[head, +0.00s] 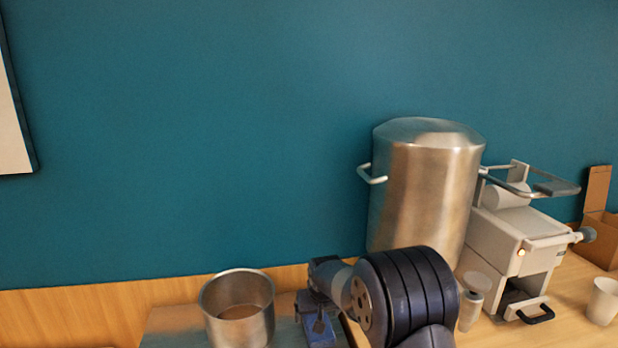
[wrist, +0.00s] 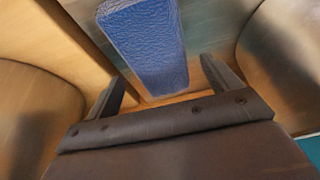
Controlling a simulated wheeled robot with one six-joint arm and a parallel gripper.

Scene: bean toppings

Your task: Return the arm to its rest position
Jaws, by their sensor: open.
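My arm (head: 400,295) reaches in from the lower right of the head view, its wrist end in front of the counter between a small steel pot and a tall one. My gripper (wrist: 162,72) shows in the wrist view with its two fingers well apart. A blue textured block (wrist: 148,45) lies beyond and between the fingers, and I see no finger closed on it. A blue piece (head: 318,328) also shows below my wrist in the head view. My fingertips cannot be made out in the head view.
The open small pot (head: 240,330) stands left of my wrist. The tall lidded pot (head: 425,195) stands close behind my arm. A white machine (head: 515,235), a white cup (head: 604,300) and a cardboard box (head: 600,240) are at right. The space above the small pot is clear.

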